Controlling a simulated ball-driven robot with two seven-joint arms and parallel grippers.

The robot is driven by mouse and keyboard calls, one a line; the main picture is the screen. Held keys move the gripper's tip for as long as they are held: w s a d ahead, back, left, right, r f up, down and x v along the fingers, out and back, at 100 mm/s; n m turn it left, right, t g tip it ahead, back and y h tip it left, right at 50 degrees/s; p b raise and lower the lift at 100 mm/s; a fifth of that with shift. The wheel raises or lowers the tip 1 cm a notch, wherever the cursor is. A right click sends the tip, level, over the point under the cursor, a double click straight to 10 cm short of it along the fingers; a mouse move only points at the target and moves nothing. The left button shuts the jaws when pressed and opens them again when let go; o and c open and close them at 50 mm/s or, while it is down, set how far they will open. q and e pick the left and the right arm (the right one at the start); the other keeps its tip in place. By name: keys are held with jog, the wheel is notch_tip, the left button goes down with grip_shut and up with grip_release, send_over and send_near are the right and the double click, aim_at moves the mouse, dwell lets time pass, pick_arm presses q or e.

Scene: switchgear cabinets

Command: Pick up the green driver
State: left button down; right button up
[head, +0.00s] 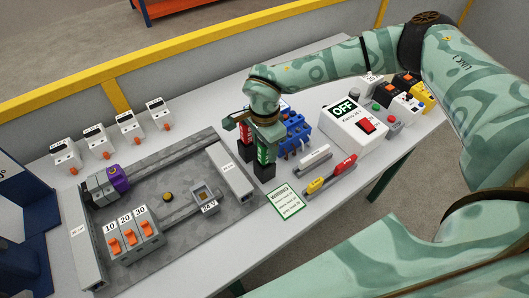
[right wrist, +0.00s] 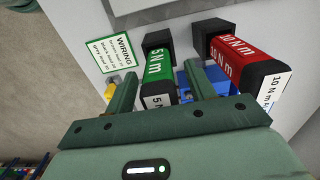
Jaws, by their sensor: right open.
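The green driver (head: 264,153) stands upright in a dark holder on the table, beside the red driver (head: 244,134). In the right wrist view the green driver (right wrist: 158,68) is marked 5 N m and the red driver (right wrist: 240,62) is marked 10 N m. My right gripper (head: 259,130) is above the drivers with its jaws open. In the right wrist view its fingers (right wrist: 160,80) lie one on each side of the green handle, with the right finger between the two drivers. I cannot tell whether either finger touches. My left gripper is out of view.
A wiring card (head: 286,204) lies near the drivers. A blue rack (head: 296,132) stands just behind them. A white OFF box (head: 352,124) is to the right. The grey mounting panel (head: 150,235) with switches and rails is to the left.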

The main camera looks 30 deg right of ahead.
grip_shut()
